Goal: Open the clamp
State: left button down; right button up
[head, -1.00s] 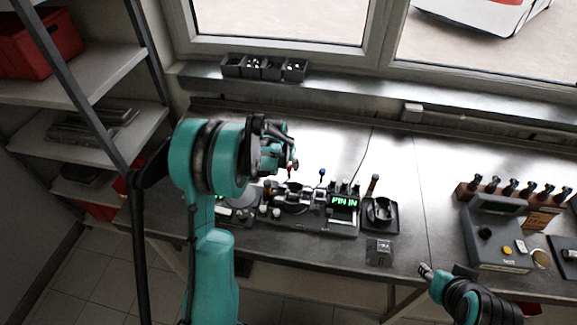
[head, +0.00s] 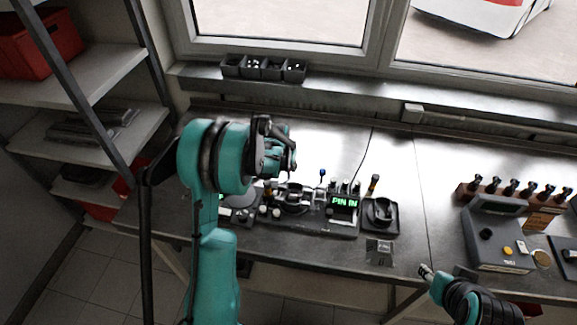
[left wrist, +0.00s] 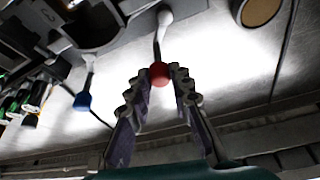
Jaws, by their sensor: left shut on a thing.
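In the left wrist view, my left gripper (left wrist: 160,82) is shut on a red ball knob (left wrist: 159,73) at the end of a short lever with a pale base. In the head view, my left gripper (head: 285,160) is above the back of the dark fixture (head: 291,207) on the bench and hides the red knob. A blue-knobbed lever (head: 322,174) stands upright to its right; it also shows in the left wrist view (left wrist: 82,100). I cannot tell which lever belongs to the clamp. My right gripper (head: 427,272) is at the bench's front edge, too small to read.
A green "PIN IN" display (head: 343,202) is at the fixture's right end. A dark holder (head: 380,213) stands beside it. A grey box with buttons (head: 497,234) is farther right, near a rack of dark-handled pieces (head: 510,188). The bench between them is mostly clear.

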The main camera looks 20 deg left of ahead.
pick_arm(q)
jog(key=n, duration=0.1)
jog(key=n+y+b, duration=0.1)
jog(key=a+n+b, duration=0.1)
jog(key=n, duration=0.1)
jog(key=shift+w+f+g+y, duration=0.1)
jog(key=shift+w+g+y, duration=0.15)
jog(key=shift+g+y, duration=0.05)
jog(key=shift+s+a+n+g+y+b, duration=0.2)
jog(key=shift+a+n+g+y+b, duration=0.35)
jog(key=shift+n, duration=1.4)
jog(key=shift+s+a+n+g+y+b, duration=0.3)
jog(key=shift+a+n+g+b, duration=0.25)
jog(key=shift+n, duration=1.45)
jog(key=shift+s+a+n+g+y+b, duration=0.15)
jog(key=shift+a+n+g+y+b, duration=0.4)
jog(key=shift+n, duration=1.4)
jog(key=shift+a, duration=0.15)
jog(key=c, duration=1.4)
grip_release()
jog(key=shift+o, duration=0.2)
